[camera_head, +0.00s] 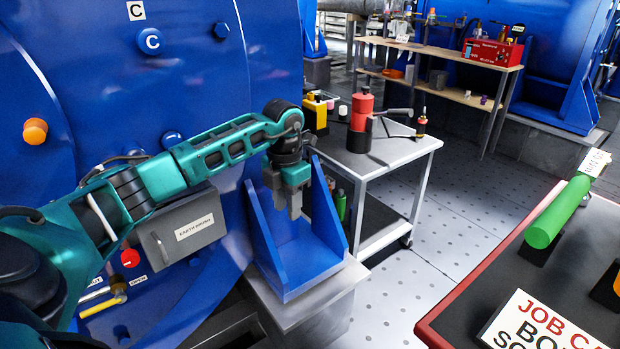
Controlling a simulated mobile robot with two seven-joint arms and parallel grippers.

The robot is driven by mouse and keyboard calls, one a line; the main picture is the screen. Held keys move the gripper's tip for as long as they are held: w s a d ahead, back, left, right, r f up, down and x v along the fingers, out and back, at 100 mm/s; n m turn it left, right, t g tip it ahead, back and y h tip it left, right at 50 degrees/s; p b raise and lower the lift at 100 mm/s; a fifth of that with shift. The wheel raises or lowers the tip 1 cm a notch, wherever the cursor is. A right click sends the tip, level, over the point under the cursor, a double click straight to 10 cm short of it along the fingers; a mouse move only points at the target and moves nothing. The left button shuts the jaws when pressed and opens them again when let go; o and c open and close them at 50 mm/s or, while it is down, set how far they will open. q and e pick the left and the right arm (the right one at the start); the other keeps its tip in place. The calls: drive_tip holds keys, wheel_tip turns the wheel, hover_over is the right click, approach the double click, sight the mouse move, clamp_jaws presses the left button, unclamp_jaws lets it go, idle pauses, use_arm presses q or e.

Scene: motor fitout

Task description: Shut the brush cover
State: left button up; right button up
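The blue motor housing (80,40) fills the left side. A grey box (162,243) with a white label sits low on it; the label seems to begin with "EARTH", and its front looks closed. I cannot tell whether this is the brush cover, and no other cover is clearly identifiable. My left arm reaches across in front of the housing. My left gripper (288,203) points down above the blue bracket, right of the grey box and apart from it. Nothing shows in its fingers, but their gap is unclear. My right gripper is out of view.
A blue angled bracket (290,263) stands on a metal plinth. Behind it is a grey trolley (395,151) with a red tool (361,112). A red-edged table (500,265) with a green-handled item (556,214) is at right. The perforated floor between them is clear.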

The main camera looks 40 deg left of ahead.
use_arm(q)
wheel_tip(320, 180, up, 10)
drive_tip(key=p, duration=0.3)
drive_tip(key=shift+s+d+f+m+h, duration=0.15)
drive_tip(key=shift+d+f+h, duration=0.2)
drive_tip(key=shift+d, duration=0.55)
drive_tip(key=shift+d+f+m+h, duration=0.2)
drive_tip(key=shift+d+f+h, duration=0.15)
drive_tip(key=shift+d, duration=0.5)
drive_tip(key=shift+s+d+f+m+h, duration=0.15)
drive_tip(key=shift+d+f+h, duration=0.2)
drive_tip(key=shift+d, duration=0.55)
drive_tip(key=shift+c, duration=0.3)
